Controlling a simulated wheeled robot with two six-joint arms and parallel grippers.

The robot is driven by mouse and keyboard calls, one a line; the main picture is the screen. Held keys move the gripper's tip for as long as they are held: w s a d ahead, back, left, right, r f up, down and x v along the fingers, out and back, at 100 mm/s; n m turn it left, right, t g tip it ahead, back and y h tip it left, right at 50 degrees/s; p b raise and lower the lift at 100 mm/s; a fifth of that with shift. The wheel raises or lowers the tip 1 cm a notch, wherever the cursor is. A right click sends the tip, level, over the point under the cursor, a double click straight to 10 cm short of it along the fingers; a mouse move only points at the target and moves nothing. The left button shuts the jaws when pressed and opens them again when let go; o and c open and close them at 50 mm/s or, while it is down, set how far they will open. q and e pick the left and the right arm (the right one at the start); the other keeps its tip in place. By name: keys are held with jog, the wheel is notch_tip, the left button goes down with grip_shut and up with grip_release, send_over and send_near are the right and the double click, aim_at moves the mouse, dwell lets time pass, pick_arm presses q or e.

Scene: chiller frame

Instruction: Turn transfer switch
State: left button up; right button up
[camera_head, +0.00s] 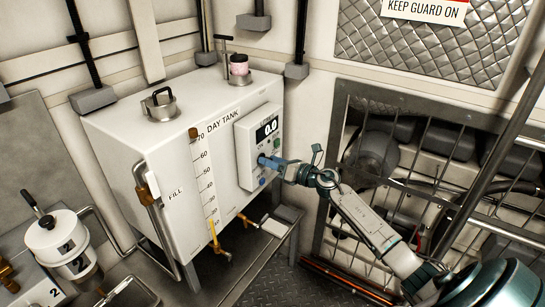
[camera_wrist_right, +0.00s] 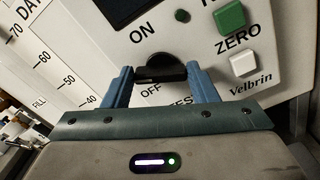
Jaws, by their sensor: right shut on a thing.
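A white control box (camera_head: 245,148) with a lit display reading 0.0 is on the front of the white day tank (camera_head: 150,145). In the right wrist view, a black rotary knob (camera_wrist_right: 160,66) sits on its face near the ON and OFF labels. My right gripper (camera_head: 268,163) reaches in from the lower right to the box. Its blue fingers stand on either side of the knob, and it is shut on it. The fingers hide part of the panel in the head view. My left gripper is not in view.
A green button (camera_wrist_right: 230,17) and a white ZERO button (camera_wrist_right: 243,63) are right of the knob. A barred metal guard (camera_head: 335,140) covers machinery to the right. A white numbered container (camera_head: 58,240) stands at lower left.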

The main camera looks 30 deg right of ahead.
pick_arm(q)
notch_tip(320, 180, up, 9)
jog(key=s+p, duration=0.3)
jog(key=p, duration=0.6)
jog(key=shift+p, duration=0.35)
pick_arm(e)
jog(key=shift+d+f+m, duration=0.1)
jog(key=shift+m, duration=3.05)
jog(key=shift+d+f+m, duration=0.1)
jog(key=shift+m, duration=3.05)
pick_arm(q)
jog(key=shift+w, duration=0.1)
pick_arm(e)
jog(key=o, duration=1)
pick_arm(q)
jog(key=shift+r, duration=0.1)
